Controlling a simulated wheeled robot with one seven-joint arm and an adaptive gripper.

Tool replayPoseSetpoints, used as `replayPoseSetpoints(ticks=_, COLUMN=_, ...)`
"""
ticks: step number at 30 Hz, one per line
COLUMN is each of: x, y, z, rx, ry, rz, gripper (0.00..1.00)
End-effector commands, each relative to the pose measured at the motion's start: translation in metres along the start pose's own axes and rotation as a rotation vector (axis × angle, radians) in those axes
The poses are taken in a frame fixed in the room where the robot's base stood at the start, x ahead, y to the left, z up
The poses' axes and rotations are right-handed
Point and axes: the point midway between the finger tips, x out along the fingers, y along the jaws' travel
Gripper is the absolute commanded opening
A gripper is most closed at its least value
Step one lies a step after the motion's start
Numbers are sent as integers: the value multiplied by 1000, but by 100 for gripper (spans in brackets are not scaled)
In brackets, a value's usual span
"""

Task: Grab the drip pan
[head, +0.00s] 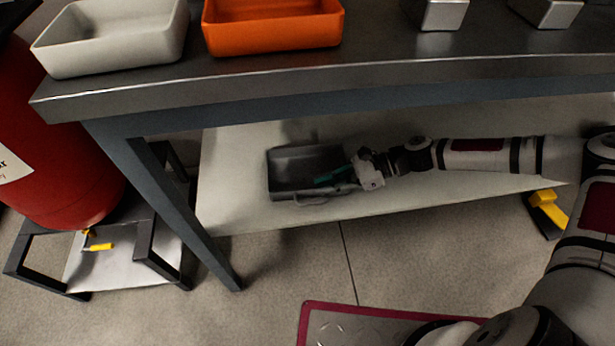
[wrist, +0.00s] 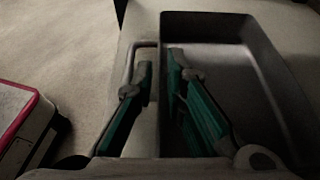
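The drip pan (head: 287,160) is a dark grey rectangular tray on the pale lower shelf under the workbench. It also shows in the wrist view (wrist: 225,62), with a looped handle (wrist: 128,67) along its near side. My gripper (head: 337,177) reaches in from the right at the pan's near right part. In the wrist view, my gripper's (wrist: 159,68) green-padded fingers are apart and straddle the pan's near side wall. The right finger is over the inside of the pan. The left finger is on the handle side. I cannot tell whether either finger touches the pan.
The workbench top (head: 260,75) is above my arm and carries a white bin (head: 110,40) and an orange bin (head: 270,35). A table leg (head: 180,205) and a red cylinder (head: 50,150) stand left. The shelf (head: 450,190) is otherwise mostly clear.

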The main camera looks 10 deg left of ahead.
Motion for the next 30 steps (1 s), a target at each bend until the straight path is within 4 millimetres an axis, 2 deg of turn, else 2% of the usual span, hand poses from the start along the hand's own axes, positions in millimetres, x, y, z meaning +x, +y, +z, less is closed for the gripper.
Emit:
replayPoseSetpoints(ticks=3, x=19, y=1, z=-2, rx=-1, ry=-2, rz=2, gripper=12)
replayPoseSetpoints(ticks=7, x=29, y=0, z=-1, rx=-1, ry=0, rz=0, gripper=12)
replayPoseSetpoints(ticks=14, x=30, y=0, z=0, rx=0, ry=1, rz=-1, gripper=12)
replayPoseSetpoints(ticks=17, x=30, y=0, z=0, rx=0, ry=1, rz=-1, gripper=0)
replayPoseSetpoints(ticks=30, x=29, y=0, z=1, rx=-2, ry=0, rz=-1, gripper=0)
